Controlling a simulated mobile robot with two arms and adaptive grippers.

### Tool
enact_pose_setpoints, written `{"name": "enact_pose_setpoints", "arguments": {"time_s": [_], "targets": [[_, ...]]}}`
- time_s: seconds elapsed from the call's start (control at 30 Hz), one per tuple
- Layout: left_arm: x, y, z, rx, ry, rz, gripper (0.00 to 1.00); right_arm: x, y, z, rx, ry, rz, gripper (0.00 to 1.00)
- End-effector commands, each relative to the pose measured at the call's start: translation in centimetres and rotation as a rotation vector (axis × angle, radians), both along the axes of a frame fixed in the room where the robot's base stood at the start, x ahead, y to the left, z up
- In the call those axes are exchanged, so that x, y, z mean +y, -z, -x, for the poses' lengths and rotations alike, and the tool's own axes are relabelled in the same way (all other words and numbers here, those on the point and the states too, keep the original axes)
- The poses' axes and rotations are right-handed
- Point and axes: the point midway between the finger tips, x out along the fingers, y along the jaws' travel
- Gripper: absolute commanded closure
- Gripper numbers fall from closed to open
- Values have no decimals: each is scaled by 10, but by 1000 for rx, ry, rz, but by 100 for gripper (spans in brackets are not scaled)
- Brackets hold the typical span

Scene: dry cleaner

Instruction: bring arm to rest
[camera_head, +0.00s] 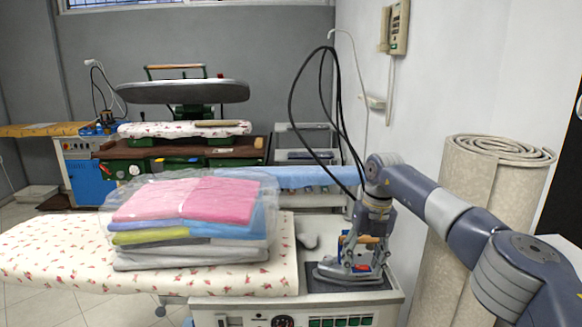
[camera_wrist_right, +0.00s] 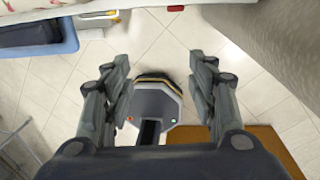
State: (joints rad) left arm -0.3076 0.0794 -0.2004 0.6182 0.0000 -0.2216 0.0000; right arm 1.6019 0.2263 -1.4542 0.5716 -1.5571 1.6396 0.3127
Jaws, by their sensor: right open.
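My right arm comes in from the right, and its right gripper (camera_head: 366,245) points down, overlapping the iron (camera_head: 348,272) in the head view. The iron rests on a dark pad on the ironing station. In the right wrist view the right gripper (camera_wrist_right: 160,80) has its fingers spread wide with nothing held between them. Floor tiles show below it, and no iron appears there, so the gripper looks apart from the iron. My left gripper is not in view.
A wrapped stack of folded clothes (camera_head: 190,225) lies on the flowered ironing board (camera_head: 60,250). A rolled carpet (camera_head: 490,170) stands upright at the right beside my arm. A black cable (camera_head: 292,105) loops above the station. A pressing machine (camera_head: 180,92) stands behind.

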Motion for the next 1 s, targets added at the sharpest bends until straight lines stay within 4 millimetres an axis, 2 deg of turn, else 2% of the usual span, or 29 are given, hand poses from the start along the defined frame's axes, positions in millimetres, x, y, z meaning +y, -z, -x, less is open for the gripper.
{"name": "enact_pose_setpoints", "arguments": {"time_s": [0.1, 0.27, 0.47, 0.6, 0.7, 0.8, 0.87, 1.0], "targets": [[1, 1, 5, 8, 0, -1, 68, 21, 25, 3, 14, -11, -82, 47], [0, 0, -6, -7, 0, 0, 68, 57, 59, 7, 32, -12, -228, 47], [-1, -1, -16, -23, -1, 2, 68, 116, 111, 20, 63, 35, -486, 47], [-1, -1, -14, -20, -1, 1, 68, 165, 154, 31, 92, 161, -750, 47], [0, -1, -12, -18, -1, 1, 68, 189, 182, 36, 108, 314, -934, 47], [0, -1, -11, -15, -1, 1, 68, 199, 212, 38, 120, 506, -1086, 47], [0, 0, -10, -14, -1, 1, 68, 198, 234, 40, 124, 639, -1158, 47], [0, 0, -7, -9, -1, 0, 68, 177, 296, 50, 131, 994, -1265, 47]]}}
